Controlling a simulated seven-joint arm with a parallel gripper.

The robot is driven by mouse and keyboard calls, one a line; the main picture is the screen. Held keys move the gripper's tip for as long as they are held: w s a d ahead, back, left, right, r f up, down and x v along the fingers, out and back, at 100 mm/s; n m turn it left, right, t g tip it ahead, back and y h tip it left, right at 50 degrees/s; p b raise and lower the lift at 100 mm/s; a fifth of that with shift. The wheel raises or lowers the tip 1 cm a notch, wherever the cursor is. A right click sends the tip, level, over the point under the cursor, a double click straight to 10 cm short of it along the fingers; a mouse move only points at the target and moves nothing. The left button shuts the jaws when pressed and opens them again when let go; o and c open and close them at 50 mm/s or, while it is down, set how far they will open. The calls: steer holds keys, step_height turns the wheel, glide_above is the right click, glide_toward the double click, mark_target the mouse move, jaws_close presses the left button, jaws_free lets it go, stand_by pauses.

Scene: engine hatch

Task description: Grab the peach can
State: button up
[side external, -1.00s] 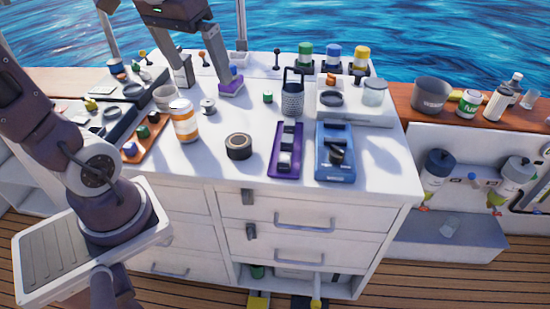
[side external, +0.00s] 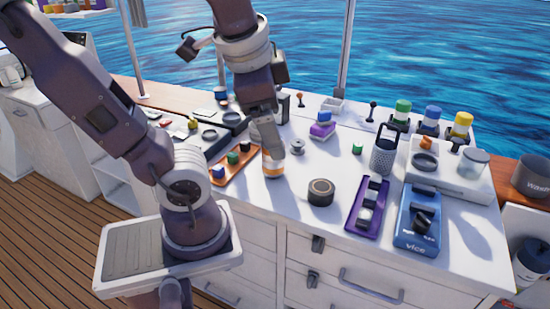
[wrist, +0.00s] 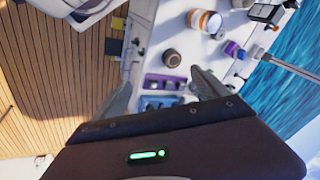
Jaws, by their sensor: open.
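The peach can looks to be the orange-and-white can (side external: 273,168), standing upright on the white counter (side external: 330,258), its upper part hidden by my gripper in the side view. It also shows in the wrist view (wrist: 205,20), at the top, beyond the fingertips and right of centre. My gripper (side external: 279,148) points down in front of or over the can in the side view; I cannot tell the depth between them.
A dark round tin (side external: 320,192) stands right of the can, and a small grey spool (side external: 297,147) behind it. An orange tray (side external: 235,165) with coloured knobs lies to the left.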

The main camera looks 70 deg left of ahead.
steer(key=w+a+r+m+g+y, duration=0.1)
steer(key=w+a+m+g+y, duration=0.1)
steer(key=w+a+m+y, duration=0.5)
steer(key=w+a+r+m+g+y, duration=0.15)
steer(key=a+m+y, duration=0.25)
steer(key=a+m, duration=0.7)
steer(key=f, duration=0.8)
steer(key=a+f+n, duration=0.1)
steer(key=f, duration=0.7)
steer(key=f+n, duration=0.1)
steer(key=f, duration=0.7)
steer(key=shift+s+a+f+t, duration=0.1)
steer(key=shift+s+a+t, duration=0.15)
steer(key=shift+a, duration=0.1)
steer(key=shift+n, duration=0.3)
steer(key=x, duration=0.7)
steer(key=shift+s+a+f, duration=0.1)
steer(key=shift+s+f, duration=0.05)
steer(key=shift+f, duration=0.2)
jaws_close()
